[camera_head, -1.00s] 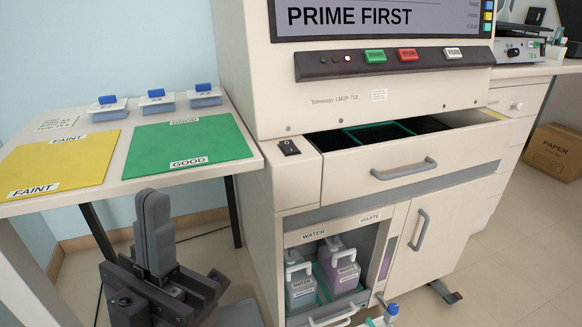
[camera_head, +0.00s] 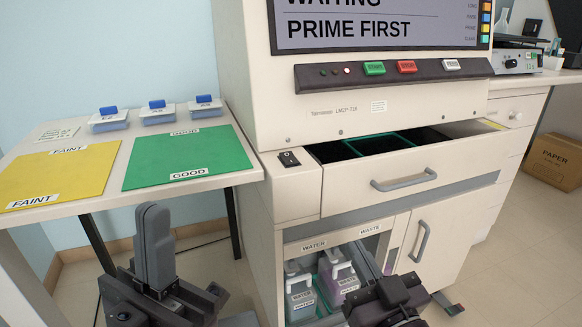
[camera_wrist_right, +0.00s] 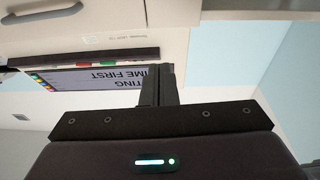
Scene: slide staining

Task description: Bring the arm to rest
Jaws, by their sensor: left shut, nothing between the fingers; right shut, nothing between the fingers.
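My left gripper (camera_head: 153,215) stands upright at the lower left of the head view, in front of the side table. Its fingers are closed together with nothing between them. My right gripper (camera_head: 364,255) comes in at the bottom of the head view, in front of the machine's lower cabinet, and partly covers its opening. Its closed fingers (camera_wrist_right: 158,85) show in the right wrist view, empty, with the upside-down screen behind them.
The staining machine's drawer (camera_head: 410,170) is pulled out. Water and waste jugs (camera_head: 301,298) stand in the open cabinet below. The side table holds a yellow mat (camera_head: 55,175), a green mat (camera_head: 187,158) and blue-topped boxes (camera_head: 108,120). A paper carton (camera_head: 556,160) sits far right.

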